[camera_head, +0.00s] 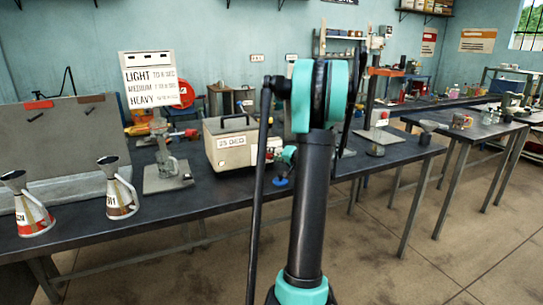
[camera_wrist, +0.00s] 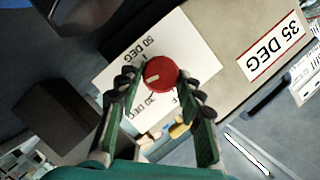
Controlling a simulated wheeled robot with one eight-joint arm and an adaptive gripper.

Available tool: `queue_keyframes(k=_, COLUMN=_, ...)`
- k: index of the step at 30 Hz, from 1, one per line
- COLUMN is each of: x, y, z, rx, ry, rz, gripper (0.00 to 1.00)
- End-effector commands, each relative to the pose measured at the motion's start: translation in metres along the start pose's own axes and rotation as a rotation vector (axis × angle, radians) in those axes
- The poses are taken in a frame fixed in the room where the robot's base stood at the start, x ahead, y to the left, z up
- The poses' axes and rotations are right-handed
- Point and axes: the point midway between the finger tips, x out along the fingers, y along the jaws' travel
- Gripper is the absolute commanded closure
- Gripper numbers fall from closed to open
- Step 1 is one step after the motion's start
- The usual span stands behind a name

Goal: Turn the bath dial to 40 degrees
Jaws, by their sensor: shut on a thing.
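The bath (camera_head: 225,128) is a beige box with a handle on the bench in the head view. Its casing (camera_wrist: 235,60) also shows in the wrist view, with a label (camera_wrist: 275,52) reading 35 DEG. The red dial (camera_wrist: 160,74) sits on a white plate (camera_wrist: 190,40) marked 50 DEG and another, partly hidden, value. A pale pointer mark on the dial points toward the left and slightly down in the wrist view. My gripper (camera_wrist: 160,88) is shut on the dial, with a finger on either side. In the head view, my arm hides the dial.
Two metal jugs (camera_head: 118,192) (camera_head: 30,210) stand at the left of the bench (camera_head: 215,195). A stand with a glass vessel (camera_head: 168,165) is left of the bath. An oil sign (camera_head: 150,80) rises behind. Open floor (camera_head: 400,260) lies in front.

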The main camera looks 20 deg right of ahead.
Motion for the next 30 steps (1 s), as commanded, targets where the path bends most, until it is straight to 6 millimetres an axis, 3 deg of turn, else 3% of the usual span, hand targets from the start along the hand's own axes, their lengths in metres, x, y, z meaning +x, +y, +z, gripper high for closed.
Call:
queue_keyframes(k=12, x=0.0000, y=0.0025, z=0.0000, rx=0.175, ry=0.001, rz=-0.072, gripper=0.92)
queue_keyframes(k=28, x=-0.0001, y=0.0025, z=-0.0001, rx=0.199, ry=0.001, rz=-0.081, gripper=0.92)
queue_keyframes(k=29, x=-0.0001, y=0.0025, z=-0.0001, rx=0.198, ry=0.001, rz=-0.081, gripper=0.62)
queue_keyframes(k=30, x=-0.0001, y=0.0026, z=-0.0001, rx=0.198, ry=0.001, rz=-0.081, gripper=0.57)
